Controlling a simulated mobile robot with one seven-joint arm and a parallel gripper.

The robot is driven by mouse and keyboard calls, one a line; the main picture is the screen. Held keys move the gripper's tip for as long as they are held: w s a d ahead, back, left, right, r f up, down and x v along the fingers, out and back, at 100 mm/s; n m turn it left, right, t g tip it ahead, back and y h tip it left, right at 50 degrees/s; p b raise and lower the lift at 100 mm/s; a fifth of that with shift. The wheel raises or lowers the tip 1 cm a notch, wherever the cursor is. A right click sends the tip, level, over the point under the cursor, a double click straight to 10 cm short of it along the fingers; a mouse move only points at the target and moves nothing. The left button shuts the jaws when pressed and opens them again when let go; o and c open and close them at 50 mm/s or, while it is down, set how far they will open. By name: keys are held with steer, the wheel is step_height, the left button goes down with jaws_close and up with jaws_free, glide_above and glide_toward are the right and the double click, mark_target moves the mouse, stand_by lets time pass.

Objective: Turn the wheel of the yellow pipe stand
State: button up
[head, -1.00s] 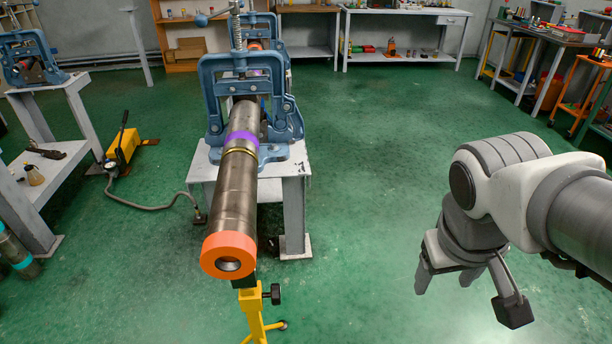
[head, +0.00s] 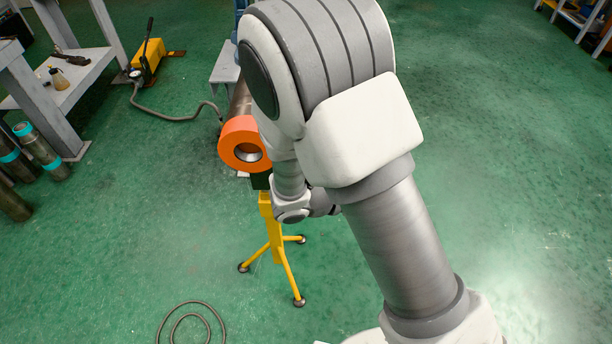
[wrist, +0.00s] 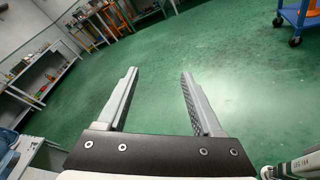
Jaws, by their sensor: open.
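The yellow pipe stand (head: 275,236) stands on the green floor in the head view, on splayed legs under the orange-ended pipe (head: 238,140). Its wheel is hidden in the head view, behind my arm's wrist. My arm crosses in front of the pipe and the upper part of the stand. In the wrist view my gripper (wrist: 158,75) is open, its two fingers wide apart with only floor between them. Neither the stand nor its wheel shows between the fingers. My gripper's fingers are hidden in the head view.
A yellow pump (head: 148,64) with a hose lies at upper left, next to a grey bench (head: 88,66). Several pipes (head: 38,148) stand at far left. A coiled hose (head: 190,322) lies in front. A blue cart (wrist: 298,18) shows in the wrist view.

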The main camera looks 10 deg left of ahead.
steer(key=s+a+f+n+t+y+b, duration=0.1)
steer(key=a+f+n+t+y+b, duration=0.15)
steer(key=a+f+n+y, duration=0.6)
steer(key=s+a+f+n+t+y+b, duration=0.2)
steer(key=a+f+n+t+y, duration=0.25)
steer(key=f, duration=0.65)
steer(key=s+a+f+n+t+y+b, duration=0.15)
steer(key=a+f+n+y, duration=0.25)
steer(key=a+f+n, duration=0.5)
steer(key=shift+m+t, duration=0.35)
steer(key=shift+m, duration=0.15)
steer(key=b+x, duration=0.2)
steer(key=x, duration=0.3)
steer(key=d+b+x, duration=0.1)
steer(key=x, duration=0.5)
steer(key=b+x, duration=0.2)
steer(key=x, duration=0.3)
steer(key=shift+w+d+f+b, duration=0.1)
steer(key=shift+w+b, duration=0.2)
steer(key=shift+w, duration=0.1)
jaws_close()
